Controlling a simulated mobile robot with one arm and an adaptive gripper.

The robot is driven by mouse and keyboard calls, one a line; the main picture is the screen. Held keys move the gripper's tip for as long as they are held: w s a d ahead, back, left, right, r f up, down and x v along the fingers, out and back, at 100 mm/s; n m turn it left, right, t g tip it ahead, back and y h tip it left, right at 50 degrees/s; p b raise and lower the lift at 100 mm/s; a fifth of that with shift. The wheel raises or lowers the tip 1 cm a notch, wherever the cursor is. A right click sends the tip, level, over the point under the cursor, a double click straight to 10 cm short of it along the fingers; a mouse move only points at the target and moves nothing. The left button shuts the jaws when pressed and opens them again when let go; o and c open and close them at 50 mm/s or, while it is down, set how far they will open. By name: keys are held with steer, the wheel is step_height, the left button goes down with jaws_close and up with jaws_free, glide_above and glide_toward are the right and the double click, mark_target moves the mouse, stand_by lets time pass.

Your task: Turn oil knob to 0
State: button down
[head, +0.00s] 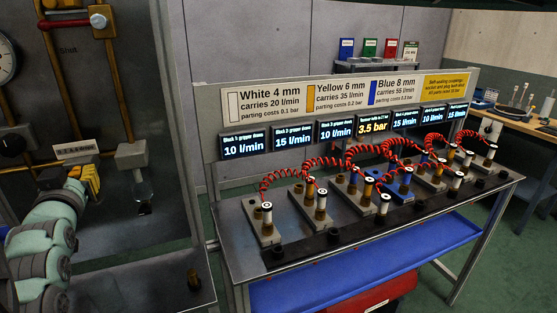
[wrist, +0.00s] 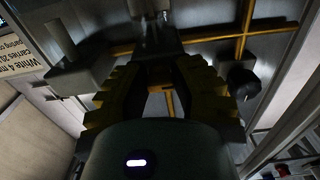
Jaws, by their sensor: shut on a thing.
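My gripper (head: 88,183) is at the wall unit on the left, below a small white plate (head: 75,149) whose marks are too small to read. It is shut; its yellow ridged fingers (wrist: 160,85) close around a part that they mostly hide, apparently the oil knob. The knob's setting cannot be read. A grey block (head: 132,155) with a clear bowl (head: 143,183) hangs just right of the gripper. A separate black knob (head: 12,144) is to the left; in the wrist view a black knob (wrist: 242,82) shows right of the fingers, apart from them.
Brass pipes (head: 112,80) and a red lever (head: 65,22) are above my gripper. A round gauge (head: 5,60) is at the left edge. To the right, a bench (head: 240,275) holds fittings, red coiled hoses (head: 325,162) and several small displays (head: 244,145).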

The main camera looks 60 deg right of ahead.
mark_target(73, 173)
steer(key=shift+a+f, duration=0.1)
steer(key=shift+f, duration=0.2)
steer(key=c, duration=0.8)
jaws_free()
steer(key=shift+r, duration=0.15)
steer(key=shift+o, duration=0.2)
steer(key=shift+r, duration=0.1)
step_height(73, 173, up, 10)
steer(key=shift+f, duration=0.1)
